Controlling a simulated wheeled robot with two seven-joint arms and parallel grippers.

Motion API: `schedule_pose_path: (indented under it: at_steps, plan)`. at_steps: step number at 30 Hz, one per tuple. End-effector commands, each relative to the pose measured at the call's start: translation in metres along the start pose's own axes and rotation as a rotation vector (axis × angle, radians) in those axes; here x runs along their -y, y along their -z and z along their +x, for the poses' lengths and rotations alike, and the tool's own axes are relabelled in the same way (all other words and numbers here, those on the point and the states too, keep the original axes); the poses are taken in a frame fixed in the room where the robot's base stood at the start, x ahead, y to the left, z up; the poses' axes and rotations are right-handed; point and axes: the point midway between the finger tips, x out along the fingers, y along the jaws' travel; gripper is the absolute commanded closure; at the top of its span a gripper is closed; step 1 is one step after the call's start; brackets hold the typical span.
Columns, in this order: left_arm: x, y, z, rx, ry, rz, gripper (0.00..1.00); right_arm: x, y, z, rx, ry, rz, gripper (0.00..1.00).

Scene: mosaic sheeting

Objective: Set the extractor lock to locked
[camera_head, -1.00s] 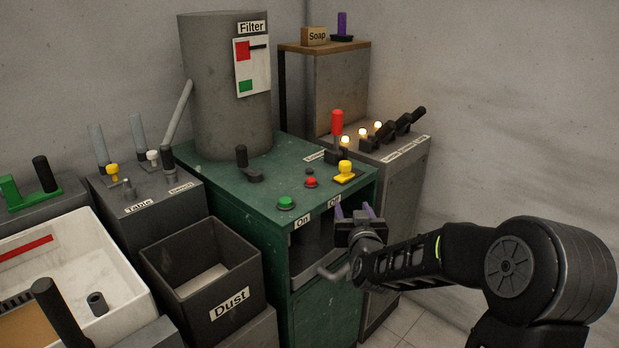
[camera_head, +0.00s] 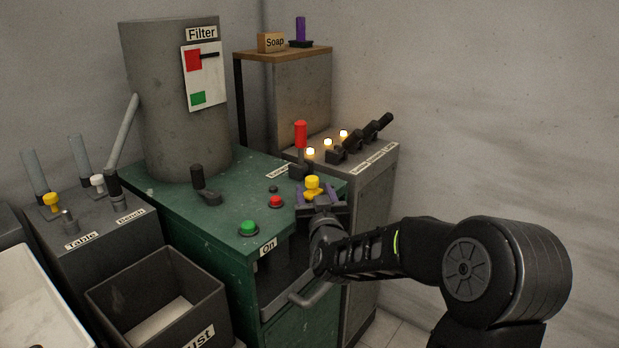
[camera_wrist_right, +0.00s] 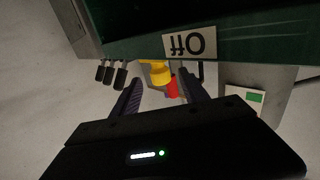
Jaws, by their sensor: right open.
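The green extractor cabinet (camera_head: 180,212) bears a yellow knob (camera_head: 313,183) near its right front corner; I take this to be the extractor lock, though no label on it is readable. The knob also shows in the right wrist view (camera_wrist_right: 159,73). My right gripper (camera_head: 318,193) is open, its purple fingers either side of the knob as seen from the head. In the right wrist view my right gripper (camera_wrist_right: 160,92) has the knob between and beyond its fingertips; contact cannot be told. The lock's marking is hidden. My left gripper is out of view.
A red button (camera_head: 276,202), green button (camera_head: 249,228) and black lever (camera_head: 203,184) stand on the cabinet. A red-handled lever (camera_head: 300,137) rises behind the knob. A cabinet handle (camera_head: 311,296) sticks out below my arm. A dust bin (camera_head: 207,286) stands left.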

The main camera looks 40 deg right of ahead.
Motion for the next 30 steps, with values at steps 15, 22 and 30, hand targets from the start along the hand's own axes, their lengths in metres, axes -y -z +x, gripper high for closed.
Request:
schedule_pose_path:
  at_steps: [15, 22, 30]
  plan:
    - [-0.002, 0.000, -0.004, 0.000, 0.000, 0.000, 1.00, 0.000, 0.000, 0.063, 0.000, 0.000, -0.001, 0.48]
    - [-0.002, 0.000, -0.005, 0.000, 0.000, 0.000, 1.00, 0.000, 0.000, 0.077, 0.000, 0.000, 0.000, 0.48]
    - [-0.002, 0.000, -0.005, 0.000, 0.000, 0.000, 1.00, 0.000, 0.000, 0.077, 0.000, 0.000, 0.000, 0.53]
